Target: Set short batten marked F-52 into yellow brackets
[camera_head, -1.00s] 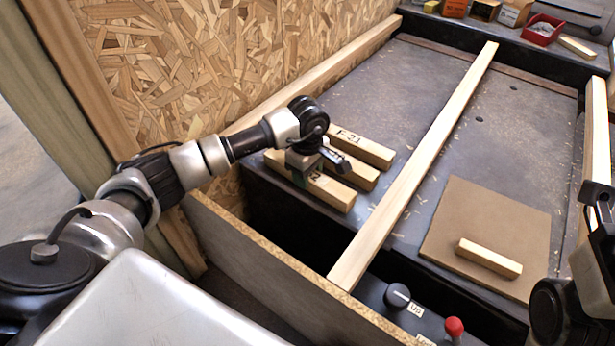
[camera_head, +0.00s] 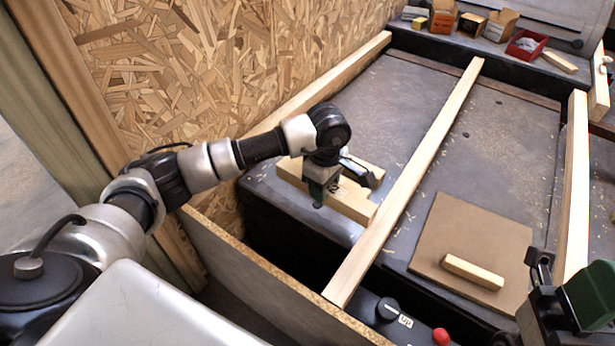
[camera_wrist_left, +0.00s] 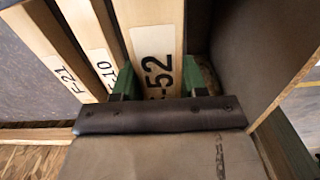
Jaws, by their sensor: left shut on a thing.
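The short batten marked F-52 (camera_wrist_left: 158,65) lies between the green fingers of my left gripper (camera_wrist_left: 157,85) in the left wrist view. In the head view that gripper (camera_head: 318,192) points down over the pale batten (camera_head: 352,205), shut on it. I cannot tell if the batten is clear of the bench. Battens marked F-10 (camera_wrist_left: 100,55) and F-21 (camera_wrist_left: 60,65) lie beside it. My right gripper (camera_head: 568,285) is partly visible at the lower right; its opening is unclear. I cannot make out yellow brackets.
A long batten (camera_head: 410,180) crosses the dark bench (camera_head: 480,150) and overhangs a gap at the front. A brown board (camera_head: 470,235) with a small wooden block (camera_head: 473,272) lies to the right. A chipboard wall (camera_head: 190,80) stands left. A red tray (camera_head: 523,45) and boxes sit at the back.

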